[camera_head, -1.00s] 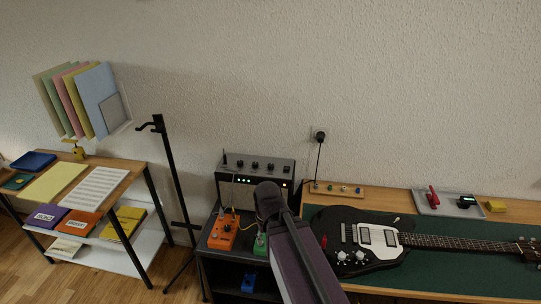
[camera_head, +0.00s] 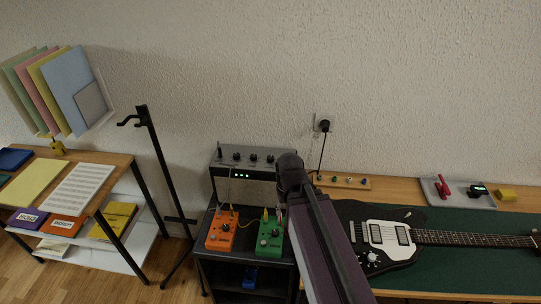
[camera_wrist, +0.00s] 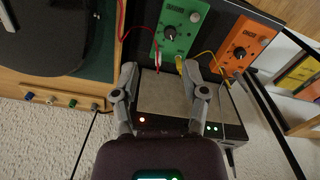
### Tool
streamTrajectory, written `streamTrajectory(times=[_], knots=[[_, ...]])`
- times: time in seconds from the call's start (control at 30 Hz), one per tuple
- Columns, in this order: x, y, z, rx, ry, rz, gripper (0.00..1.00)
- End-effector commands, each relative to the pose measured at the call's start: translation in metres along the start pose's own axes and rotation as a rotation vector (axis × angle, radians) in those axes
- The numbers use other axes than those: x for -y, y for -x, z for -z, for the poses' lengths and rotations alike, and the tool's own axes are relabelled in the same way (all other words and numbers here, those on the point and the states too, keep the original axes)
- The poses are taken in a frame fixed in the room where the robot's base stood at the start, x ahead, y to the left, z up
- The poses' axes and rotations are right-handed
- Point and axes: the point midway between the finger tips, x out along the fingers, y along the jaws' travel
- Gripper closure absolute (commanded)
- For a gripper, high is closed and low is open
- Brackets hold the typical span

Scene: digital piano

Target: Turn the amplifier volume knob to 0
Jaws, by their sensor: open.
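The amplifier (camera_head: 232,164) is a grey box against the wall, with a row of dark knobs (camera_head: 253,157) on its sloped top panel and lit green lights. My arm covers its right end in the head view, so I cannot tell which knob is volume or read its setting. In the wrist view the amplifier's grille (camera_wrist: 165,98) shows between the fingers of my gripper (camera_wrist: 158,76). My gripper is open and empty, with its fingers spread above the amplifier. My gripper's body hides the knob panel there; a red-orange light and green lights show beside it.
An orange pedal (camera_head: 221,230) and a green pedal (camera_head: 270,236) with cables stand on the dark shelf in front. A black stand (camera_head: 156,170) rises at left. A black guitar (camera_head: 372,240) lies on the green mat (camera_head: 470,262) at right.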

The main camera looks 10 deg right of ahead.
Motion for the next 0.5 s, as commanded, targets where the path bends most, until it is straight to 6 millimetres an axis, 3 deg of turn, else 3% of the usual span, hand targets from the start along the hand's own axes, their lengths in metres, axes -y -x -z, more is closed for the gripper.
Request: streamTrajectory(times=[0.13, 0.2, 0.37, 0.5], knots=[[0.000, 0.000, 0.000, 0.000, 0.000, 0.000, 0.43], [0.000, 0.000, 0.000, 0.000, -0.001, 0.000, 0.24], [0.000, 0.003, 0.007, 0.000, -0.029, 0.000, 0.24], [-0.005, 0.010, 0.023, 0.000, -0.117, 0.000, 0.24]])
